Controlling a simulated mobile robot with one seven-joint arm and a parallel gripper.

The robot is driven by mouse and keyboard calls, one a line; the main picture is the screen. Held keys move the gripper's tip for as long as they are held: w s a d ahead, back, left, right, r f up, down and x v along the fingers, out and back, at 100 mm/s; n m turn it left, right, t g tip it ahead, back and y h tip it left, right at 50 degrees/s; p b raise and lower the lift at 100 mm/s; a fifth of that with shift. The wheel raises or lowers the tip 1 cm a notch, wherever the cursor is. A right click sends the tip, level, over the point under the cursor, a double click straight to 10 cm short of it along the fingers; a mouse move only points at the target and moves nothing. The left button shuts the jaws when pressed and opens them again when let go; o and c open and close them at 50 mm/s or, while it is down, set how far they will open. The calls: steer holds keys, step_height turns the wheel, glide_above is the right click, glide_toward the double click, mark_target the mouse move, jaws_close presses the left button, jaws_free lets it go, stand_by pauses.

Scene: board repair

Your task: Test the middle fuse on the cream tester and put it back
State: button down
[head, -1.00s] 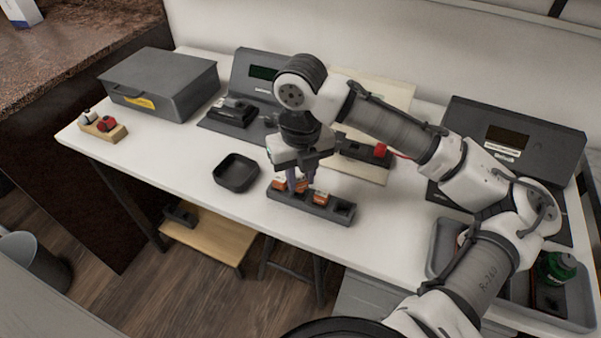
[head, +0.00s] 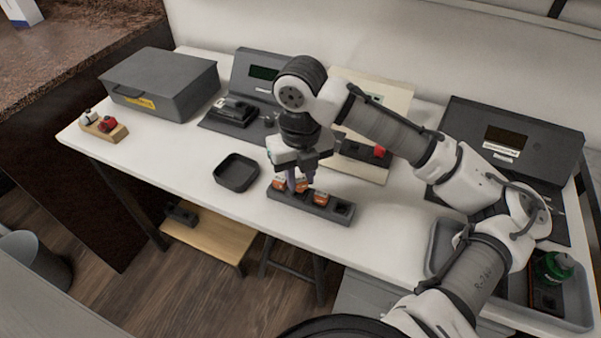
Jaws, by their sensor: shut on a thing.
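A dark fuse rack (head: 311,207) stands near the front edge of the white table. It holds orange fuses in a row, among them a left one (head: 278,183) and a right one (head: 320,198); the socket at its right end looks empty. My gripper (head: 298,184) points down over the rack and is shut on the middle orange fuse (head: 301,186), which is partly hidden by the fingers. I cannot tell whether the fuse is clear of its socket. The cream tester (head: 373,170) stands behind, partly covered by my arm; a red part (head: 379,152) shows on it.
A black tray (head: 236,173) lies left of the rack. Dark grey testers stand at the back (head: 262,72) and right (head: 511,150). A grey case (head: 160,84), a wooden block with red and white parts (head: 104,128) and a grey bin with a green bottle (head: 553,267) are also on the table.

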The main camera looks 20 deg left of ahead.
steer(key=shift+f+b, duration=0.45)
steer(key=shift+f, duration=0.55)
stand_by(1.7)
steer(key=c, duration=0.8)
jaws_free()
steer(key=shift+c, duration=0.2)
steer(key=shift+r, duration=0.15)
steer(key=shift+r+p, duration=1.35)
steer(key=shift+p, duration=0.05)
steer(key=shift+r, duration=0.1)
steer(key=shift+r+p, duration=2.6)
steer(key=shift+r, duration=0.35)
